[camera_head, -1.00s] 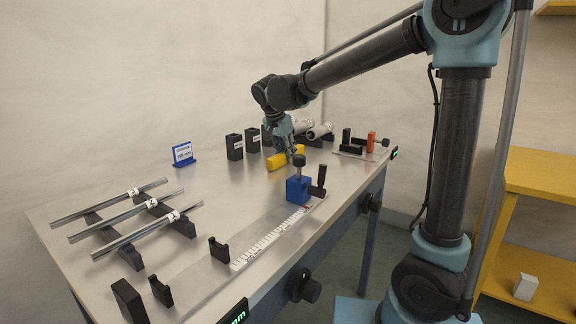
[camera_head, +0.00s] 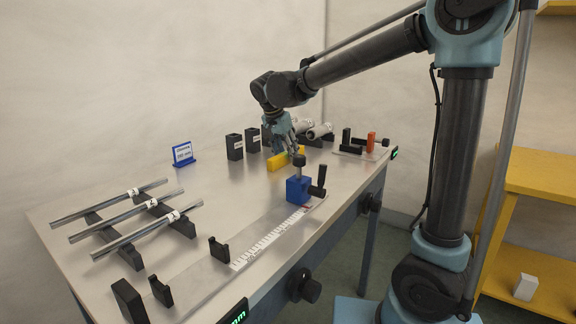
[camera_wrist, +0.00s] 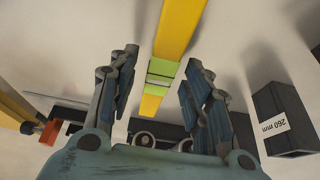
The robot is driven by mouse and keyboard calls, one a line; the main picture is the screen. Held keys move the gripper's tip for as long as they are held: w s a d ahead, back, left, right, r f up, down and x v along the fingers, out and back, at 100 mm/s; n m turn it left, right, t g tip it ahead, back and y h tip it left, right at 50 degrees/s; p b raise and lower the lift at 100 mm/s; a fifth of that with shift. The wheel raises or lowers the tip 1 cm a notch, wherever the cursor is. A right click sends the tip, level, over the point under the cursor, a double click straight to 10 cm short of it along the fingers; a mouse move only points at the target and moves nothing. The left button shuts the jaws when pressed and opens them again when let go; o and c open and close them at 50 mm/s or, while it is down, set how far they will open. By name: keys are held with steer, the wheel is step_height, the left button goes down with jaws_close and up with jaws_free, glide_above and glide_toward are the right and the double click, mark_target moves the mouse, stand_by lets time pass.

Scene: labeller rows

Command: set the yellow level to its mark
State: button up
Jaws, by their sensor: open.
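The yellow level (camera_head: 278,161) lies on the bench in the head view, below and beside my gripper (camera_head: 290,150). In the wrist view the yellow level (camera_wrist: 177,32) runs between my open fingers, with a pale green band and vial across it. My gripper (camera_wrist: 160,90) is open and its fingers stand apart on either side of the level, not visibly touching it. The blue block (camera_head: 298,190) with a black knob and handle sits at the end of the white scale (camera_head: 268,238). I cannot tell which mark belongs to the level.
A rack with several metal rods (camera_head: 140,222) stands at the left. A blue sign (camera_head: 184,153) and black boxes (camera_head: 235,146) stand at the back; one labelled box (camera_wrist: 285,125) shows in the wrist view. An orange block (camera_head: 371,141) stands at the right. The bench middle is clear.

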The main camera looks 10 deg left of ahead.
steer(key=v, duration=1)
steer(key=d+f+n, duration=0.1)
steer(key=d+f, duration=0.1)
steer(key=d, duration=0.7)
steer(key=w+d+f+n+y, duration=0.1)
steer(key=d+f, duration=0.1)
steer(key=d, duration=0.8)
steer(key=w+d+f+y, duration=0.1)
steer(key=d+f, duration=0.2)
steer(key=d, duration=0.7)
steer(key=shift+d+n+t, duration=0.2)
steer(key=shift+n+t, duration=0.1)
steer(key=shift+n, duration=0.1)
steer(key=s+d+f+n+t, duration=0.1)
steer(key=s+d+f, duration=0.25)
steer(key=d, duration=0.35)
steer(key=s+d+f+n+t, duration=0.1)
steer(key=s+d+f, duration=0.2)
steer(key=d+f, duration=0.25)
steer(key=s+f+g, duration=0.4)
steer(key=s+f, duration=0.6)
steer(key=s, duration=0.4)
steer(key=shift+s+d+g, duration=0.3)
steer(key=shift+s+d, duration=0.05)
steer(key=shift+d, duration=0.05)
